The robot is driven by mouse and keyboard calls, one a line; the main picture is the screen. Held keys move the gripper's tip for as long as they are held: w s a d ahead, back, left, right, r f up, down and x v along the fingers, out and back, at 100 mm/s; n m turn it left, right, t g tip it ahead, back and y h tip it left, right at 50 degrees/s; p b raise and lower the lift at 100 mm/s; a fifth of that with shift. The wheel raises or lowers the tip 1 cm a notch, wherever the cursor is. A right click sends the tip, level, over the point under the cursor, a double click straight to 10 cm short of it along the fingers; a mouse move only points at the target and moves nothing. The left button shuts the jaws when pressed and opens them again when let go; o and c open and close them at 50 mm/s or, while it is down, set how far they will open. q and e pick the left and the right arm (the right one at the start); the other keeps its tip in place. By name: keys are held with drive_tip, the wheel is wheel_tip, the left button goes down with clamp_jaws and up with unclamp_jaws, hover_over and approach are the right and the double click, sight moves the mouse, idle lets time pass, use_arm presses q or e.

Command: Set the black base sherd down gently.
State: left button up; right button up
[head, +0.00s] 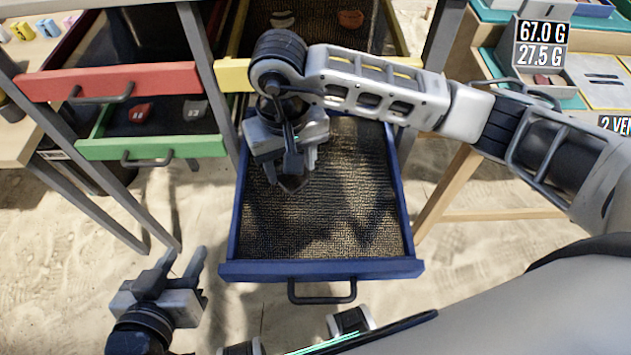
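The black base sherd (293,184) is a small dark piece at the fingertips of my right gripper (290,168). That gripper points down inside the open blue drawer (322,269), over the left rear part of its dark textured lining. Its fingers appear closed about the sherd, though the contact is partly hidden by the gripper itself. I cannot tell whether the sherd touches the drawer floor. My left gripper (180,270) is at the lower left, outside the drawer and over sand, with its fingers apart and nothing between them.
A green drawer (152,147) holding a red and a dark piece and a red drawer (108,82) stand open at left. A yellow drawer (234,75) with sherds is above the blue one. A scale display (540,43) stands at upper right. The blue drawer's front is clear.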

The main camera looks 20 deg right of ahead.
hover_over(315, 196)
drive_tip(key=f, duration=0.4)
drive_tip(key=shift+a+f, duration=0.25)
drive_tip(key=shift+f, duration=0.05)
drive_tip(key=f, duration=0.3)
drive_tip(key=shift+d+f, duration=0.2)
drive_tip(key=shift+d, duration=0.05)
drive_tip(key=shift+f, duration=0.1)
